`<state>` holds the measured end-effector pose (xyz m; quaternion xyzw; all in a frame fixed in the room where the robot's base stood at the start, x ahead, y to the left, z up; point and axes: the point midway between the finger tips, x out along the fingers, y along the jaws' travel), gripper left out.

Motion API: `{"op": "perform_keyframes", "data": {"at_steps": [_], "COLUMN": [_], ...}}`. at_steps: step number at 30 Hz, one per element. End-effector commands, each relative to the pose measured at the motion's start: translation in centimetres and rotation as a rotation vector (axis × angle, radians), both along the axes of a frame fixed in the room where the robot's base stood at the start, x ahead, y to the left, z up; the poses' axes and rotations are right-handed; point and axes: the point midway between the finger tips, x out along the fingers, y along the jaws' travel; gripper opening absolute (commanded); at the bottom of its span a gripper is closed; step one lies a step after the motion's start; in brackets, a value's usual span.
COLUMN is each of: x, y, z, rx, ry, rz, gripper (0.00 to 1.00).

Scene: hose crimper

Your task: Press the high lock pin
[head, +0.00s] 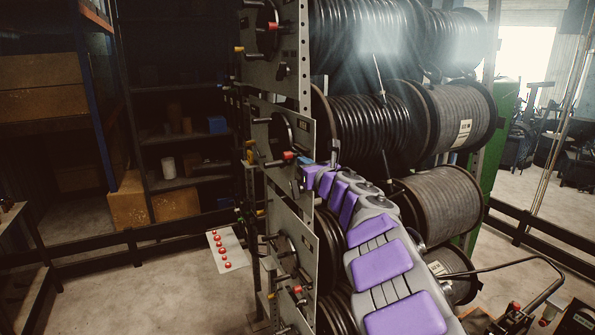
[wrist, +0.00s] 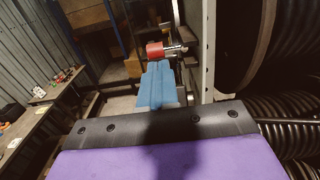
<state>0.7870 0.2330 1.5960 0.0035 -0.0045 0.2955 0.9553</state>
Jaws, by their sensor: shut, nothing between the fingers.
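Three grey panels stand one above another on the reel rack, each with red-tipped pins. On the top panel a red knob (head: 272,27) sticks out to the left. On the middle panel (head: 268,118) a red knob (head: 289,156) sits right by my gripper (head: 306,161). In the wrist view my gripper (wrist: 157,88) shows its blue fingers shut together and empty. A red cylindrical knob on a metal shaft (wrist: 156,50) lies just beyond the fingertips. I cannot tell whether they touch. The frames do not label which pin is the high one.
Large hose reels (head: 455,115) fill the rack to the right of the panels. A white sheet with several red buttons (head: 226,250) is at the lower left of the rack. Shelves with boxes (head: 175,205) stand behind. The floor (head: 150,290) at the left is clear.

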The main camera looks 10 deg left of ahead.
Motion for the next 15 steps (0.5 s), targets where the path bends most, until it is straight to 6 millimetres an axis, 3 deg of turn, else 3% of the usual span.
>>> {"op": "perform_keyframes", "data": {"at_steps": [10,15], "x": [-3.0,-4.6], "y": [-0.4,-2.1], "z": [-0.4,-0.4], "rx": [-0.013,-0.011], "ry": [0.0,0.001], "rz": [-0.002,-0.004], "gripper": [0.0,0.0]}}
